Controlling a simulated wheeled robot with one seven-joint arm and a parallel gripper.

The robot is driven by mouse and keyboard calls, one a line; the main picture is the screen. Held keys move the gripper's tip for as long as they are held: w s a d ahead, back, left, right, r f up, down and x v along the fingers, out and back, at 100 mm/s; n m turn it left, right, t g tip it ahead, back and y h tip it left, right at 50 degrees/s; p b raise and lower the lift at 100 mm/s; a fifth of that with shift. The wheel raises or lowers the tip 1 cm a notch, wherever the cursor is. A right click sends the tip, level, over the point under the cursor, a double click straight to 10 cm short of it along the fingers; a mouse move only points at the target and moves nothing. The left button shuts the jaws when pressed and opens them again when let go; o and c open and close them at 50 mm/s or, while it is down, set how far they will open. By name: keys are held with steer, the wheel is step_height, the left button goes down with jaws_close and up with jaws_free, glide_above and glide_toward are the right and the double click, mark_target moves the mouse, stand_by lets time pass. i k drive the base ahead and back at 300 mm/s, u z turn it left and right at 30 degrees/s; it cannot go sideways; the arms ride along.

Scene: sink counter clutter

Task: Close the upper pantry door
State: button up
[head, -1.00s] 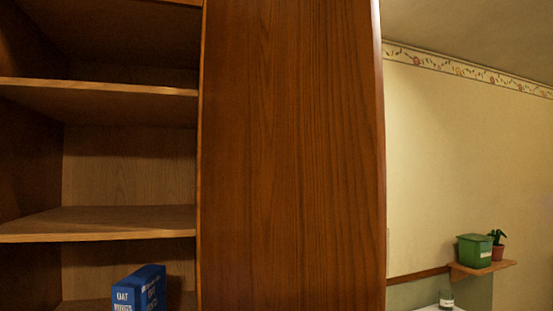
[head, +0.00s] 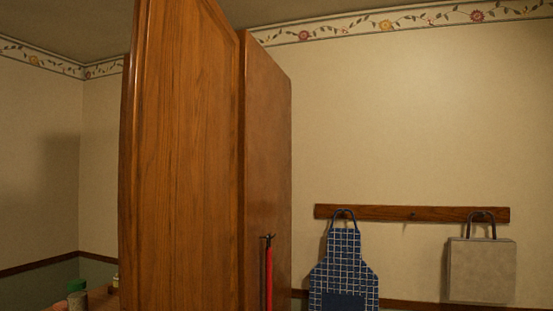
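A tall wooden door panel (head: 180,160) with a bevelled edge stands upright left of centre in the head view. It looks like the upper pantry door, swung open and seen at an angle. A wooden cabinet side (head: 265,150) shows just to its right. The pantry shelves are not in view, and the door's handle and lower edge are not visible. My gripper is not in view, so I cannot see it touching the door.
A red, rod-like thing (head: 268,275) hangs from a dark hook on the cabinet side. A blue checked apron (head: 343,272) and a beige bag (head: 481,270) hang from a wooden wall rail (head: 390,213). A green-topped jar (head: 77,288) stands at lower left.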

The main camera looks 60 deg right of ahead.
mark_target(181, 194)
steer(key=k, duration=0.45)
steer(key=z, duration=0.95)
steer(key=i, duration=0.5)
steer(key=u, duration=0.15)
steer(key=k, duration=0.3)
steer(key=u, duration=0.2)
